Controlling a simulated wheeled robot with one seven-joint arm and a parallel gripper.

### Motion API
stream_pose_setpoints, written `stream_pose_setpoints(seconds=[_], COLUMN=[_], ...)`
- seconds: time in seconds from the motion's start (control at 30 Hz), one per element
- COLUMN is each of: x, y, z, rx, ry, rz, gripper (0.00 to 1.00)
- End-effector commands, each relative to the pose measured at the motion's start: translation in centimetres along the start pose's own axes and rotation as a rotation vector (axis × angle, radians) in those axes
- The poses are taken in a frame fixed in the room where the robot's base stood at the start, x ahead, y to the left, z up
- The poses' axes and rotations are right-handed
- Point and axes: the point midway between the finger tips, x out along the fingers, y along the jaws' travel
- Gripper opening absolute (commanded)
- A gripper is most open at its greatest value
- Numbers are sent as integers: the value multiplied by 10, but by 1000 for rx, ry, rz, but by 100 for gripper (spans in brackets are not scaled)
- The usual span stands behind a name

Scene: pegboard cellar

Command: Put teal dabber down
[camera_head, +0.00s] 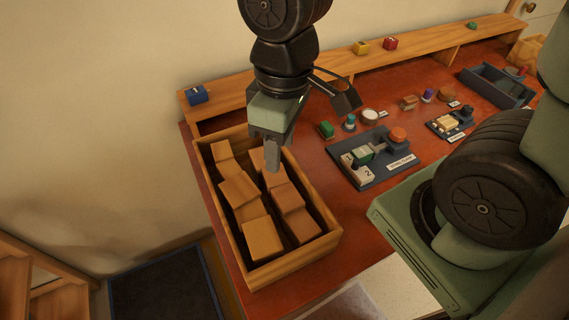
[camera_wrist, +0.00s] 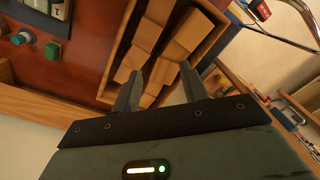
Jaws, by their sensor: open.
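The teal dabber (camera_head: 349,122) stands upright on the red-brown table, between a green block (camera_head: 326,130) and a white round piece (camera_head: 369,115). In the wrist view a teal round piece (camera_wrist: 22,37), which looks like the dabber, shows at the upper left beside the green block (camera_wrist: 53,50). My gripper (camera_head: 272,158) is to the left of the dabber and apart from it, above a wooden crate (camera_head: 325,243). In the wrist view my gripper (camera_wrist: 160,76) has its two fingers spread with nothing held between them.
The crate holds several wooden blocks (camera_head: 262,238). A dark tray (camera_head: 345,178) with small parts lies right of the crate. A raised wooden shelf (camera_head: 430,42) runs along the back with blue (camera_head: 198,94), yellow (camera_head: 361,47) and red (camera_head: 390,43) blocks. A dark open box (camera_head: 497,88) stands at the far right.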

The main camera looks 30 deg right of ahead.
Motion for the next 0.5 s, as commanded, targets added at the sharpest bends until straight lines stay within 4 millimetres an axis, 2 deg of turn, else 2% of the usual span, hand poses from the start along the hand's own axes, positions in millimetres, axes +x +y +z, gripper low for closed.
stream_pose_setpoints(seconds=[0.03, 0.1, 0.2, 0.3, 0.5], x=[-4, -8, -12, -13, -13], y=[-17, -33, -47, -54, -55], z=[6, 14, 22, 26, 27], rx=[-8, 2, 13, 20, 24], ry=[3, 3, 4, 4, 3], rz=[7, 8, 9, 8, 8], gripper=[44, 44, 44, 44, 44])
